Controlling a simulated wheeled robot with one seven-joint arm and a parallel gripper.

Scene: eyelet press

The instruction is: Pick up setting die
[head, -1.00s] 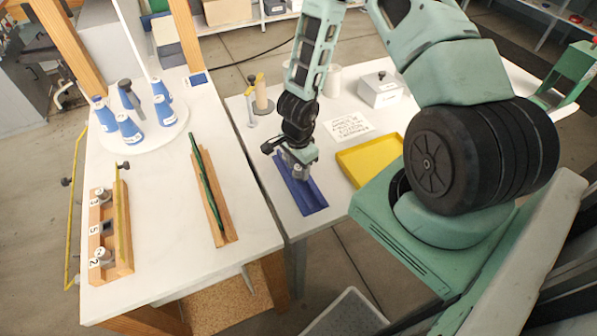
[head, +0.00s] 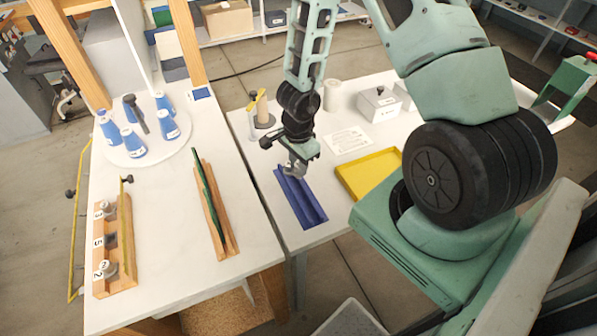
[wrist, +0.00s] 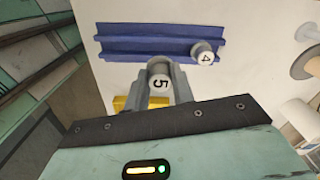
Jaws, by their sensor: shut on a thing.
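My gripper (head: 294,170) is shut on a grey setting die marked 5 (wrist: 158,79), with one finger on each side of it. It holds the die above the blue V-shaped tray (head: 306,205). In the wrist view the blue tray (wrist: 140,42) lies beyond the fingers. A second grey die, marked 4 (wrist: 205,56), rests at the right end of that tray. In the head view my gripper hides most of the held die.
A yellow tray (head: 360,178) and a white box (head: 380,106) stand right of the blue tray. On the left table are a wooden numbered rack (head: 126,262) with grey dies, a wooden holder with a green bar (head: 213,212), and a round stand of blue cones (head: 150,154).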

